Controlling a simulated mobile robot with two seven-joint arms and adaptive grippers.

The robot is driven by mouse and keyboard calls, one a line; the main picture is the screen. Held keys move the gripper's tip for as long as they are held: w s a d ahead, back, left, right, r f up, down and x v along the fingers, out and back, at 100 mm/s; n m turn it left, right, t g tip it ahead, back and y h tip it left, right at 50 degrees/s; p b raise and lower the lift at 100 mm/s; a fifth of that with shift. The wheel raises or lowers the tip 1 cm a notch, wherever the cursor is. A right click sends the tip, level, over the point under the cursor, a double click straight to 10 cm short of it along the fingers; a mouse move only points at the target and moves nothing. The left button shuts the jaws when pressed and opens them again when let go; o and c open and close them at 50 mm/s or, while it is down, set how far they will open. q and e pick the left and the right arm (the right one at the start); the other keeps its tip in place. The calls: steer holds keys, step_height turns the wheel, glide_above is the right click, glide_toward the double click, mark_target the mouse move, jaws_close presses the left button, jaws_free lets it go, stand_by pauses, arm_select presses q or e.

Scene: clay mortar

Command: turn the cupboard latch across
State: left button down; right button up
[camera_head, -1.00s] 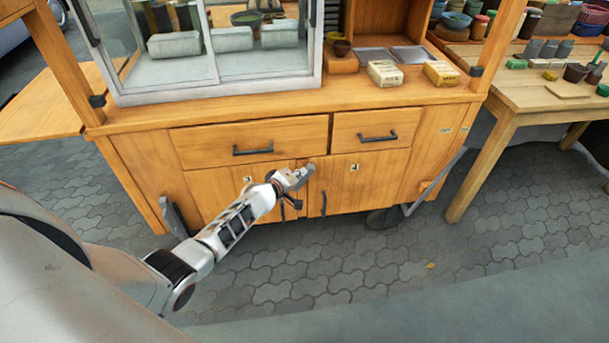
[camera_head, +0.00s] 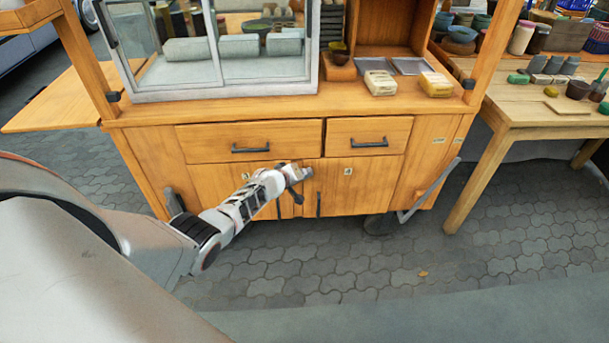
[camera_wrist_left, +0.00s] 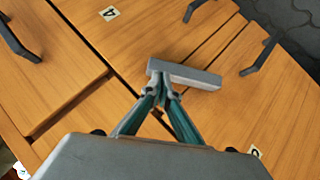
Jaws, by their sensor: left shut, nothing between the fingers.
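The cupboard latch (camera_wrist_left: 190,75) is a grey bar on the cupboard front. In the left wrist view it lies at a slant to the seam between the two doors (camera_wrist_left: 216,42). In the head view the latch is mostly hidden behind my gripper. My left gripper (camera_wrist_left: 163,92) is shut and empty, its fingertips close together at the left end of the bar. I cannot tell whether they touch it. In the head view the left gripper (camera_head: 292,173) is in front of the doors, just below the drawers.
Dark door handles (camera_wrist_left: 258,56) stand out on both sides of the seam. Drawers with handles (camera_head: 250,149) are above the doors. A glass case (camera_head: 220,60) stands on the cart top. A wooden table (camera_head: 540,110) is at the right. The paved floor in front is clear.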

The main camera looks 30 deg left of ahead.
arm_select(q)
steer(key=shift+w+d+f+b, duration=0.2)
steer(key=shift+w+d+f, duration=0.1)
steer(key=shift+d, duration=0.15)
steer(key=shift+w+d+f+b, duration=0.2)
steer(key=shift+w+d, duration=0.1)
steer(key=shift+d, duration=0.15)
arm_select(e)
steer(key=shift+w+d, duration=0.5)
steer(key=shift+w, duration=0.1)
arm_select(q)
steer(key=shift+w+d+f, duration=0.1)
steer(key=shift+d, duration=0.05)
arm_select(e)
steer(key=shift+s, duration=0.1)
steer(key=shift+s+f, duration=0.2)
steer(key=shift+s, duration=0.1)
